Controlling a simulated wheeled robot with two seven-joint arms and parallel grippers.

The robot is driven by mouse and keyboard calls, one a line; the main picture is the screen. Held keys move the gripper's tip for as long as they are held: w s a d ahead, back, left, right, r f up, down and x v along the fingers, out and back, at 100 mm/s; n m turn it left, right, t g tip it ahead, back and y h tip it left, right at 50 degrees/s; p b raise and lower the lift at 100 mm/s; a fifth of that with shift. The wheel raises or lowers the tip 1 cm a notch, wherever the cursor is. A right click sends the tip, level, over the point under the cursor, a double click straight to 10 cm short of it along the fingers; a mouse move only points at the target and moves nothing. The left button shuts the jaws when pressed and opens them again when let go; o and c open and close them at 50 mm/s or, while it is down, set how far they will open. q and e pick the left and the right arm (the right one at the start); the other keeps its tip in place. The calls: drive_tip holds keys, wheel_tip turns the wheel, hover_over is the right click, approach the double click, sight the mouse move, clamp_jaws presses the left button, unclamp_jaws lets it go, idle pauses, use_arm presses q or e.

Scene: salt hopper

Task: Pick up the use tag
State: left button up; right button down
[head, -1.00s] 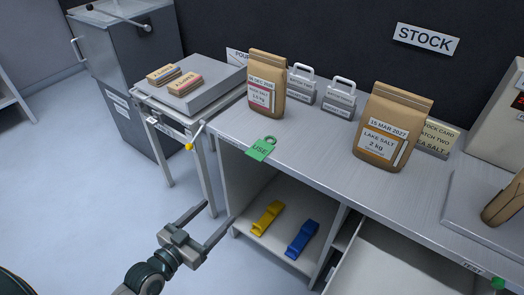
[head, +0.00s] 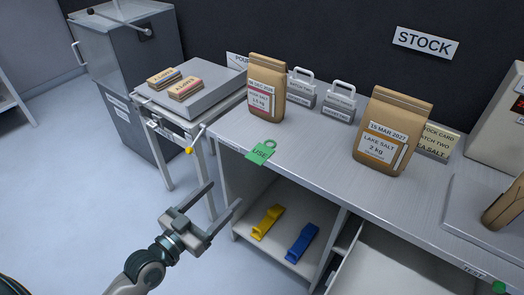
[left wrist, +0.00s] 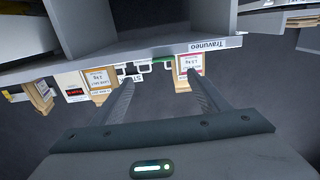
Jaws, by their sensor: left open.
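The green use tag (head: 261,152) lies at the front edge of the counter in the head view, its ring toward the back and its lettered part at the edge. In the left wrist view a thin green strip of the tag (left wrist: 163,58) shows at the counter edge, between the fingers. My left gripper (head: 222,200) is open and empty, in front of the counter and below and to the left of the tag, apart from it. It also shows in the left wrist view (left wrist: 160,92). My right gripper is not clearly visible.
Two grey weights (head: 338,103) stand at the back. The shelf below holds a yellow clip (head: 267,221) and a blue clip (head: 301,243).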

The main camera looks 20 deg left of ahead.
use_arm(q)
drive_tip(key=p, duration=0.1)
approach(258, 155)
drive_tip(key=shift+w+d+f, duration=0.2)
drive_tip(key=shift+w+d, duration=0.1)
drive_tip(key=shift+d, duration=0.25)
use_arm(e)
drive_tip(key=shift+w+a+r+t, duration=0.1)
drive_tip(key=shift+w+a+t, duration=0.2)
drive_tip(key=shift+a, duration=0.3)
drive_tip(key=shift+w+a+r+t, duration=0.1)
drive_tip(key=shift+w+a+t, duration=0.15)
drive_tip(key=shift+a, duration=0.35)
drive_tip(key=shift+w+d, duration=0.1)
drive_tip(key=shift+d, duration=0.05)
use_arm(q)
drive_tip(key=x, duration=0.3)
drive_tip(key=p+x, duration=0.1)
drive_tip(key=shift+w+a+r, duration=0.2)
drive_tip(key=shift+w+a, duration=0.05)
drive_tip(key=shift+w, duration=0.15)
drive_tip(key=shift+w+d, duration=0.1)
drive_tip(key=shift+w, duration=0.2)
use_arm(e)
drive_tip(key=shift+w+a+r+t+y, duration=0.25)
drive_tip(key=shift+w+r+y, duration=0.1)
drive_tip(key=shift+w, duration=0.2)
